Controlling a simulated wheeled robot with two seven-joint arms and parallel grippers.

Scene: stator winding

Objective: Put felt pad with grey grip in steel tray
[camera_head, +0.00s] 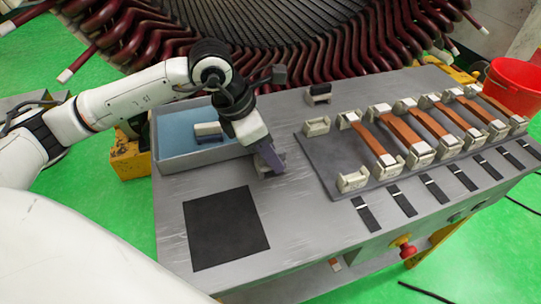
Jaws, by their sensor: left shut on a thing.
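My left gripper (266,150) reaches down over the metal table just right of the tray. It is shut on the felt pad with grey grip (269,165), which is at or just above the tabletop; I cannot tell if it touches. The fingers hide much of the pad. The steel tray (199,155) with a blue floor lies to the left of the gripper, partly behind my arm. My right gripper is not in view.
A dark-gripped pad (318,92) stands behind right. A plate with copper bars in pale holders (404,130) fills the right. A black mat (228,228) lies in front. A red bucket (513,88) is far right.

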